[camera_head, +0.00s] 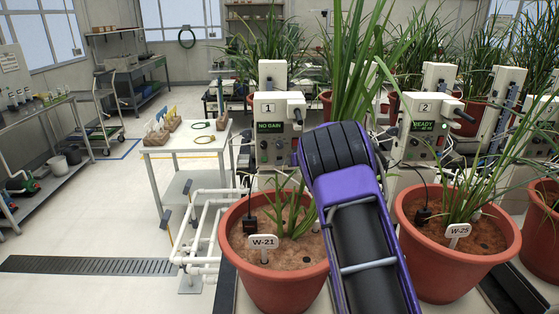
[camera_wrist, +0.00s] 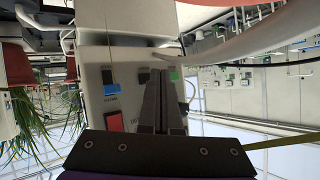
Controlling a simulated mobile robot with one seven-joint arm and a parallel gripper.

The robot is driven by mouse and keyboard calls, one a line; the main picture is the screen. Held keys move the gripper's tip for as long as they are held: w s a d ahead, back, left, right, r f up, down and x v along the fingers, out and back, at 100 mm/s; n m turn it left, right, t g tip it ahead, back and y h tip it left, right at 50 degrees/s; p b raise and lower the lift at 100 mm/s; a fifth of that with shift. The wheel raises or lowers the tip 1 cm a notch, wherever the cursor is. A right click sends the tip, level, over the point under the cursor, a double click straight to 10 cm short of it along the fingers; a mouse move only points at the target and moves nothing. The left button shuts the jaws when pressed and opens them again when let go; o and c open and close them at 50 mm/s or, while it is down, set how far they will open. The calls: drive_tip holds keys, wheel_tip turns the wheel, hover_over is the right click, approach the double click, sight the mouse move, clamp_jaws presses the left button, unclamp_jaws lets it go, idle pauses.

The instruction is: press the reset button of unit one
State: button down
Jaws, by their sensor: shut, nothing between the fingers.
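Unit one (camera_head: 270,108) is a pale box labelled "1", with a small display (camera_head: 269,127) reading "NO GAIN" and small controls below it. I cannot tell which of these is the reset button. My gripper (camera_wrist: 158,75) is shut and empty, its dark fingers in front of this panel, between the red and green squares. Whether the tips touch is not clear. In the head view my purple arm hides the gripper.
A terracotta pot labelled W-21 (camera_head: 285,285) stands in front of unit one, and pot W-25 (camera_head: 460,272) stands to the right before unit two (camera_head: 425,108). White pipes (camera_head: 205,230) run left of the pots. A white table (camera_head: 170,152) stands further left. Open floor lies at left.

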drive_tip(key=shift+w+p, duration=0.4)
drive_tip(key=shift+w, duration=0.05)
drive_tip(key=shift+w, duration=0.35)
idle(0.5)
idle(0.4)
drive_tip(key=shift+s, duration=0.8)
drive_tip(key=shift+s, duration=0.1)
drive_tip(key=s, duration=0.4)
drive_tip(key=shift+s, duration=0.4)
